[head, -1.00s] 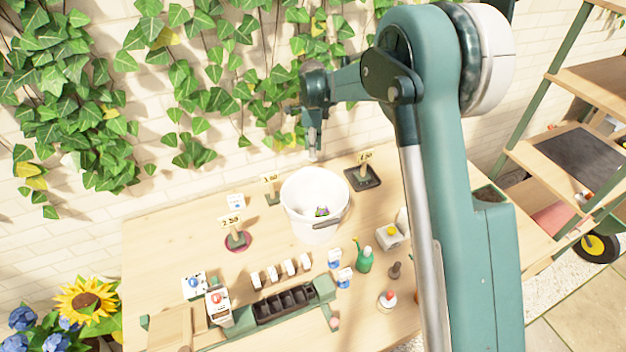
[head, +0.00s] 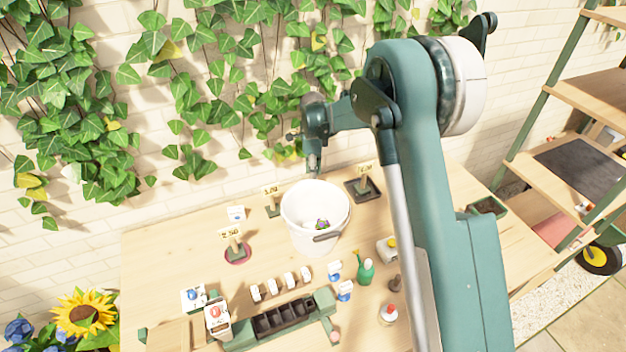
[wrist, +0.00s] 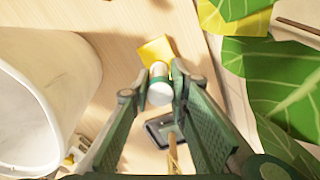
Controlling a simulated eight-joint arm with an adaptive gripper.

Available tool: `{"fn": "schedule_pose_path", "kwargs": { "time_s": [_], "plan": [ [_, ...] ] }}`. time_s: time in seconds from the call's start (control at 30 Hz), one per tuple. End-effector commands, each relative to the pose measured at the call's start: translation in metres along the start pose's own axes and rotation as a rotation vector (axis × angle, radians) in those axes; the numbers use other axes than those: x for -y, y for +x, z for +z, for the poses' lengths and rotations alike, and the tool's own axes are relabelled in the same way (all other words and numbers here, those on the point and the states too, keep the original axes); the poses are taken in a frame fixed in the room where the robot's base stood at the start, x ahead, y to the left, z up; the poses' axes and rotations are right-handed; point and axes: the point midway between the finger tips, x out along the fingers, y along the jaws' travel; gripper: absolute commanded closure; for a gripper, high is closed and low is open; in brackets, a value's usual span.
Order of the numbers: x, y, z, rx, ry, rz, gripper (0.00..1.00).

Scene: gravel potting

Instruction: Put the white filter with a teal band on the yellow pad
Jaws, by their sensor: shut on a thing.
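My gripper (wrist: 158,75) is shut on the white filter with a teal band (wrist: 160,93) in the wrist view. The filter's white end faces the camera and the teal band shows around it between the fingertips. The yellow pad (wrist: 155,48) lies on the bench just beyond the fingertips, partly covered by them. I cannot tell whether the filter touches the pad. In the head view my gripper (head: 314,165) points down behind the white bucket; the pad and filter cannot be made out there.
The white bucket (head: 296,222) stands close in front of the gripper, and left of it in the wrist view (wrist: 45,95). A dark tray with a price sign (head: 374,193) stands to the right. Ivy (head: 215,90) hangs on the wall behind. Bottles and cartons stand nearer the front.

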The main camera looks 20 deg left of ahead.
Motion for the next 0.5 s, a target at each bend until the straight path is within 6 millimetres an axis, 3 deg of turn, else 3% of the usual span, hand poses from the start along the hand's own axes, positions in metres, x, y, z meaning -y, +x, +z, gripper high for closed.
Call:
{"fn": "schedule_pose_path", "kwargs": {
  "time_s": [0.5],
  "plan": [
    [0.0,0.037,0.0,0.0,0.0,0.0,0.94]
  ]
}}
